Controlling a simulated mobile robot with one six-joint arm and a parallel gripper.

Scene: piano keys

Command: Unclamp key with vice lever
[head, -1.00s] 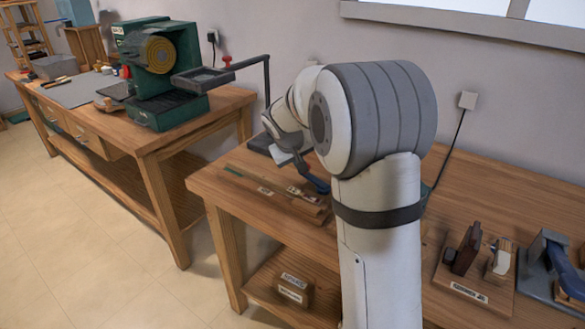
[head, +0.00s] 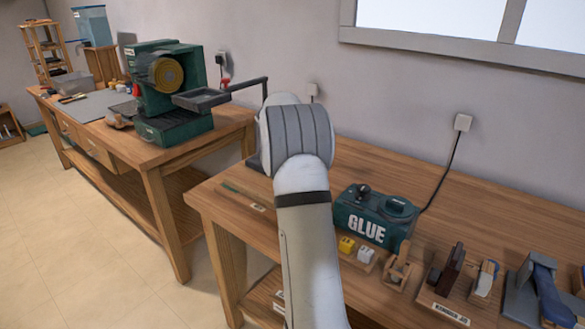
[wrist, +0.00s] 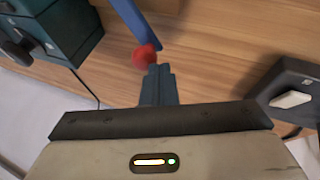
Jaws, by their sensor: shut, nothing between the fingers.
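In the wrist view, a blue lever (wrist: 127,22) with a round red knob (wrist: 145,54) on its end reaches in from the top. My gripper (wrist: 160,72) is shut with nothing between its fingers. Its fingertips appear right beside the knob; I cannot tell whether they touch it. In the head view my arm covers my gripper and the lever. I cannot make out the key or the vice jaws in either current view.
In the wrist view, a dark teal box (wrist: 70,25) stands at upper left and a dark grey device (wrist: 290,90) at right. In the head view, the GLUE box (head: 372,218) and wooden holders (head: 450,280) stand right of my arm. A green machine (head: 170,95) is on the left bench.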

